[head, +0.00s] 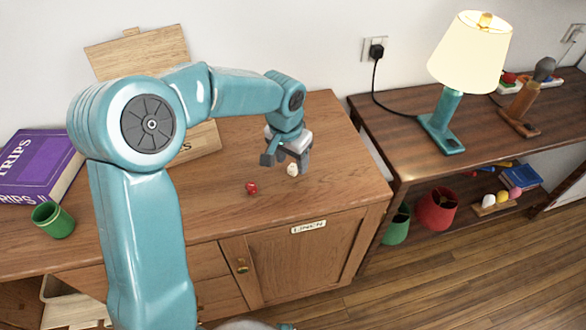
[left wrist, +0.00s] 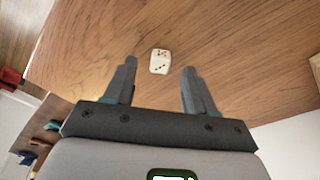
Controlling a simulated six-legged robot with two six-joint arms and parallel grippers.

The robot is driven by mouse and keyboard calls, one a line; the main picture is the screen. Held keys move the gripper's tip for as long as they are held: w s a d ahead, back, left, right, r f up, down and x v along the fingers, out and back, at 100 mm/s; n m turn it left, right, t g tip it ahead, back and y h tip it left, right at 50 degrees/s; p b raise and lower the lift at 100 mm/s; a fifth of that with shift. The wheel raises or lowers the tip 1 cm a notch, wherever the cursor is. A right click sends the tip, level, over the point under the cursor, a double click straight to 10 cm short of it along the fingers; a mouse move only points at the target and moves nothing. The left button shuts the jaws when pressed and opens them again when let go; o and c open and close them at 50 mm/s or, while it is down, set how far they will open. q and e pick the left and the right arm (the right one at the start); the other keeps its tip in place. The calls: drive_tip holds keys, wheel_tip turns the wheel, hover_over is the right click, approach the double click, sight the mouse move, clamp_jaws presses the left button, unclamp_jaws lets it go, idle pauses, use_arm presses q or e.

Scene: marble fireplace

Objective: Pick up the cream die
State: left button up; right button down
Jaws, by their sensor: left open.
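The cream die (head: 292,169) sits on the wooden cabinet top, towards its right end. My left gripper (head: 283,160) is just above and beside it in the head view, with its fingers pointing down. In the left wrist view the die (left wrist: 160,61) shows dark pips and lies a little beyond the fingertips, between their lines. The left gripper (left wrist: 158,75) is open there, with nothing between its fingers.
A red die (head: 251,188) lies left of the cream die. A green cup (head: 53,220) and a purple book (head: 36,165) stand at the left. A lamp (head: 441,124) stands on the right-hand table. The cabinet top around the dice is clear.

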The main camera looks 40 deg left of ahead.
sight(294, 166)
use_arm(q)
drive_tip(key=shift+w+f, duration=0.25)
drive_tip(key=shift+f, duration=0.85)
drive_tip(key=shift+c, duration=0.3)
clamp_jaws()
drive_tip(key=shift+r, duration=0.15)
wheel_tip(294, 166, up, 20)
drive_tip(key=p, duration=0.2)
drive_tip(key=shift+p, duration=0.4)
drive_tip(key=shift+w, duration=0.2)
